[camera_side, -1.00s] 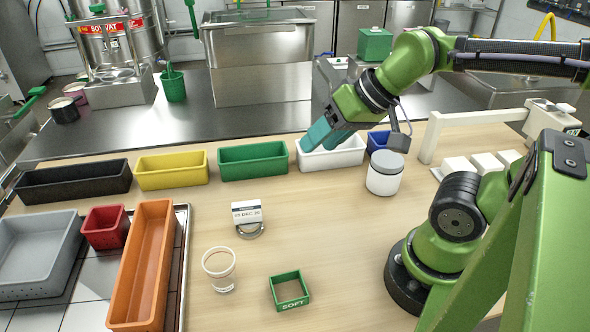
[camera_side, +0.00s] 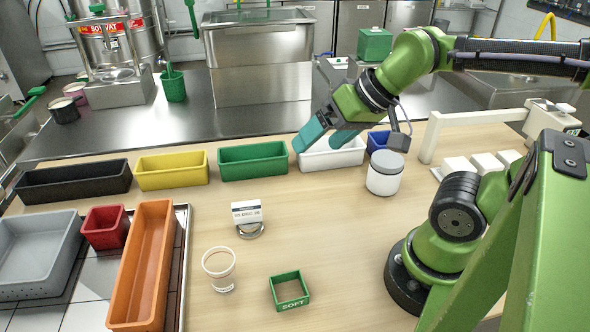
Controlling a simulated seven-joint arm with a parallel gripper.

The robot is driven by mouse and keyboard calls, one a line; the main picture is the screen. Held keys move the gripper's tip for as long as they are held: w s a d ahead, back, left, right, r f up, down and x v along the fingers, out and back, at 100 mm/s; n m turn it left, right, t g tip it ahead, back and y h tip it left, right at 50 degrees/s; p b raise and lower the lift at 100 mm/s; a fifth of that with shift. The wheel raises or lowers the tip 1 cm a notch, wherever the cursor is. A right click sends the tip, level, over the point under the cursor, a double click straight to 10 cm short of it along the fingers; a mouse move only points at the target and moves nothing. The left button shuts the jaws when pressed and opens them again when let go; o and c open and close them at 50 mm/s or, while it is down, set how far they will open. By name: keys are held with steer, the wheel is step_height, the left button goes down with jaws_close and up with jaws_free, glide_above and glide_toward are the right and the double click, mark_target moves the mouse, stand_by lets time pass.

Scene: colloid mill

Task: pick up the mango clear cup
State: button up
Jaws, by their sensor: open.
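A clear cup (camera_side: 219,268) stands upright on the wooden table, in the front middle of the view. It has a pale label low on its side, too small to read, so I cannot tell whether it says mango. My gripper (camera_side: 320,141) has teal fingers, spread apart with nothing between them. It hangs above the white bin at the back of the table, well up and to the right of the cup. The fingers hide part of the white bin.
A green square frame marked SOFT (camera_side: 290,291) lies right of the cup. A small white label stand (camera_side: 247,217) is behind it. An orange bin (camera_side: 143,262) is to its left. A white jar (camera_side: 384,174) stands near my arm. Yellow (camera_side: 172,170), green (camera_side: 252,161) and white bins (camera_side: 333,156) line the back.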

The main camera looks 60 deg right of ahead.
steer(key=a+f+n+g+y, duration=0.1)
steer(key=a+f+n+g, duration=0.1)
steer(key=a+f+n, duration=0.3)
steer(key=a+f+n+g, duration=0.1)
steer(key=a+f+n, duration=0.15)
steer(key=a, duration=0.55)
steer(key=n, duration=0.3)
glide_toward(226, 259)
steer(key=shift+t, duration=0.4)
steer(key=a+f, duration=0.2)
steer(key=w+a+f, duration=0.1)
steer(key=a+f, duration=0.1)
steer(key=f, duration=0.1)
steer(key=shift+x, duration=2.75)
steer(key=c, duration=1)
